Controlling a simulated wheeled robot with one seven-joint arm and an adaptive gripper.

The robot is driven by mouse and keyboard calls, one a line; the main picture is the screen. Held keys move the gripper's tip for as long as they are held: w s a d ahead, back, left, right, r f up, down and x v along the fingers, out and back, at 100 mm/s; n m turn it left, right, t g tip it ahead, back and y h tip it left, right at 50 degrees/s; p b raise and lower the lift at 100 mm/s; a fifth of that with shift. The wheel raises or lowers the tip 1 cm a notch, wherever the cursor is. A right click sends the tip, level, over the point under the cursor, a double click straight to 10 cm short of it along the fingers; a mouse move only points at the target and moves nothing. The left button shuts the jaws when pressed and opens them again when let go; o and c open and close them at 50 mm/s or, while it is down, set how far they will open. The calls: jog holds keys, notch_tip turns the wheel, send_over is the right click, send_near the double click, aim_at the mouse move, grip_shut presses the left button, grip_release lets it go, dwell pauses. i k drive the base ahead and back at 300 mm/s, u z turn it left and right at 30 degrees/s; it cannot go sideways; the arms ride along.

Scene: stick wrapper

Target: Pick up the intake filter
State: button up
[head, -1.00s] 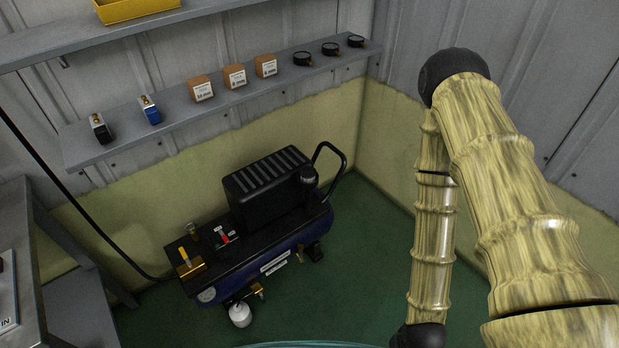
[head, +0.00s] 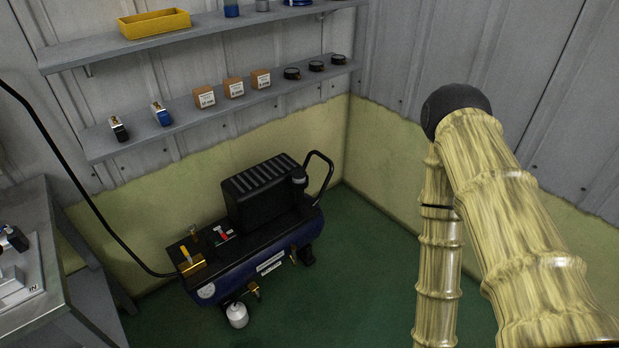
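A compressor (head: 262,240) with a dark blue tank and a black ribbed cover stands on the green floor by the wall. A small round black part (head: 299,175) sits at the right end of the cover, beside the handle; it may be the intake filter, but I cannot tell for certain. My arm fills the right side of the head view, and my gripper is out of the picture.
A lower wall shelf (head: 190,118) holds a black fitting, a blue fitting, small brown boxes and round black gauges. An upper shelf (head: 105,47) holds a yellow bin (head: 153,23). A grey bench (head: 50,262) stands at left. Green floor is clear right of the compressor.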

aim_at(299, 176)
jog(key=i, duration=1.25)
jog(key=u, duration=0.7)
